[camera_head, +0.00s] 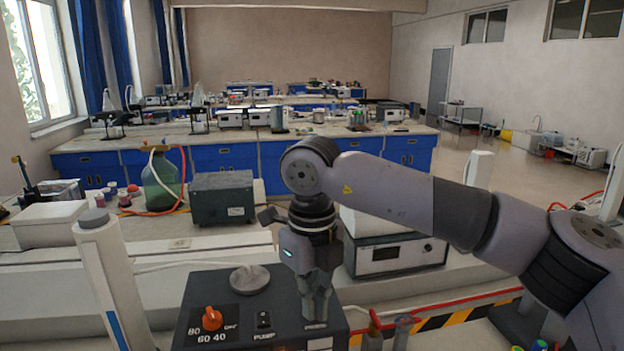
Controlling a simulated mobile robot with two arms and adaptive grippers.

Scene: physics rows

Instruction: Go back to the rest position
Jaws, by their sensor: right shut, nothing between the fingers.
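My right arm comes in from the right and bends down in the middle of the view. My right gripper (315,308) points downward, shut and empty, over the right part of the dark control box (240,330). I cannot tell whether its fingertips touch the box top. The box carries an orange knob (212,318), a pump switch and a round metal disc (249,279). My left gripper is not in view.
A grey box (222,198) and a green glass bottle (160,182) stand behind on the left. A white-topped instrument (397,255) stands close behind the gripper. A white cylinder (103,270) rises at the left. Small bottles (403,330) stand at the lower right.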

